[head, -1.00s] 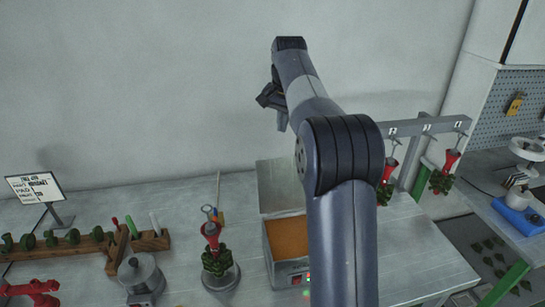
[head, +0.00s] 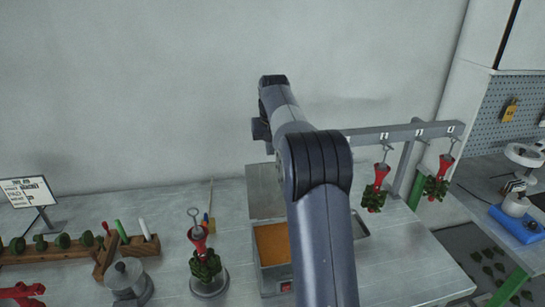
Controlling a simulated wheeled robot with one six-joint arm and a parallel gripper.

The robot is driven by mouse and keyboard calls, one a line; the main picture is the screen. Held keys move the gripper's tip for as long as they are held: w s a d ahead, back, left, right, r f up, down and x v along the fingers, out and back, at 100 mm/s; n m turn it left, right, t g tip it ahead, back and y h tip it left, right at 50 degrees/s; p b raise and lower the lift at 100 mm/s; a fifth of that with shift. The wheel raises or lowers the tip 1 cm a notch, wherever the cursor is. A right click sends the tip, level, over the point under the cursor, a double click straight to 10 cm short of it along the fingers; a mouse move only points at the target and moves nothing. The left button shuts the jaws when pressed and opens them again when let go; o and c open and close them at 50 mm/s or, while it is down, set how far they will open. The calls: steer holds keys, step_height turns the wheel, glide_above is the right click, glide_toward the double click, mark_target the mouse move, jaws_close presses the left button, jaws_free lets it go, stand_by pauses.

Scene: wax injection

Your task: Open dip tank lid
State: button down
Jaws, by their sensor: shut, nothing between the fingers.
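The dip tank (head: 274,282) is a grey box on the bench with an orange-brown surface inside, partly hidden behind my arm. Its lid (head: 262,206) is a flat grey panel standing raised at the tank's back edge, so the tank is open. My gripper (head: 260,130) shows only as a small dark part left of my wrist, above and behind the lid and apart from it in the picture. It is shut and empty; its fingertips are mostly hidden.
A red and green wax tree (head: 205,265) stands on a round base left of the tank. Others hang from a grey rack (head: 400,132) at right. A pot (head: 128,280), wooden rack (head: 80,248) and sign (head: 27,191) are at left. The wall behind is bare.

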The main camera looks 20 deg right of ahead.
steer(key=shift+s+a+f, duration=0.15)
steer(key=shift+s+f, duration=0.05)
steer(key=shift+s, duration=0.4)
steer(key=shift+s+a+f, duration=0.1)
steer(key=shift+s+f, duration=0.05)
steer(key=shift+s, duration=0.45)
steer(key=shift+s+a+f, duration=0.15)
steer(key=shift+s+f, duration=0.05)
steer(key=shift+s, duration=0.4)
steer(key=shift+s+b, duration=0.1)
steer(key=shift+b, duration=0.25)
steer(key=shift+s+a+r+t+b, duration=0.1)
steer(key=shift+s+t+b, duration=0.5)
steer(key=shift+b, duration=0.6)
steer(key=s+b, duration=0.1)
steer(key=s+r+t+b, duration=0.1)
steer(key=shift+a+r+h+b, duration=0.2)
steer(key=shift+h+b, duration=0.1)
steer(key=shift+b, duration=0.1)
